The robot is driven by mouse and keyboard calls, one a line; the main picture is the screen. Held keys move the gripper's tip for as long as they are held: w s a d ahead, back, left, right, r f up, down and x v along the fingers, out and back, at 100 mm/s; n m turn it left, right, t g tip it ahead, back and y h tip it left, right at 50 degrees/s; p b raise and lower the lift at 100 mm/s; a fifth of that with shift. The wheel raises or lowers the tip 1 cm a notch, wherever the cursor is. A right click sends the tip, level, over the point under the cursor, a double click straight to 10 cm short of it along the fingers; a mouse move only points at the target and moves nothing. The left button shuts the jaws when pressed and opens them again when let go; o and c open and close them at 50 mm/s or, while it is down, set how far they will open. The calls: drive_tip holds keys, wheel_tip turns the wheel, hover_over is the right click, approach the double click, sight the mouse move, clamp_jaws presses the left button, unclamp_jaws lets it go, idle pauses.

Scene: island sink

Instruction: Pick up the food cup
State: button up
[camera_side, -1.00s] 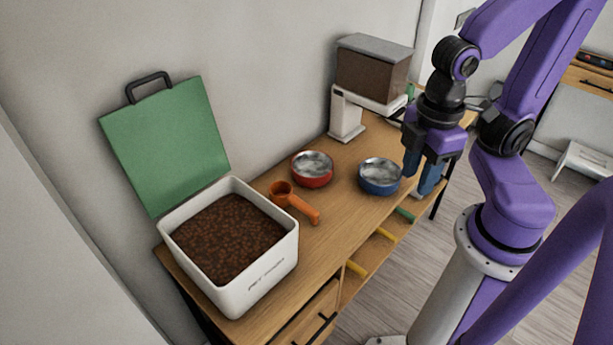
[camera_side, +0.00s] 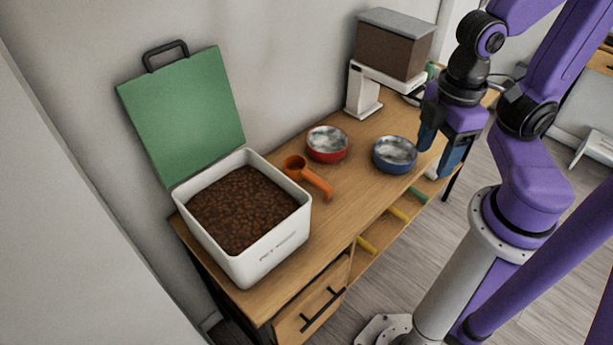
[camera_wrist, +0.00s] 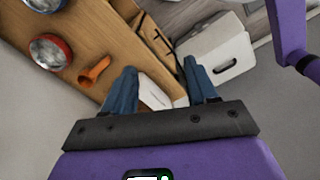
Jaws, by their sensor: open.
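The food cup (camera_side: 308,177) seems to be the orange scoop with a round cup and short handle, lying on the wooden table between the white food bin and the red bowl. It also shows in the wrist view (camera_wrist: 95,70), left of my fingers. My gripper (camera_side: 440,148) is open and empty, near the blue bowl at the table's right edge in the side view, well apart from the scoop. In the wrist view my gripper's two blue fingers (camera_wrist: 159,78) stand apart with nothing held between them.
The white bin (camera_side: 262,251) holds brown kibble, with its green lid (camera_side: 183,115) raised behind. A red bowl (camera_side: 328,145) and a blue bowl (camera_side: 395,155) stand beyond the scoop. A dispenser (camera_side: 392,52) stands at the back. A drawer (camera_side: 312,303) is below the tabletop.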

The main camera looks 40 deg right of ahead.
drive_tip(key=m, duration=1.3)
hover_over(309, 174)
wheel_tip(309, 174, down, 12)
wheel_tip(309, 174, down, 17)
drive_tip(key=shift+f, duration=0.1)
drive_tip(key=c, duration=1)
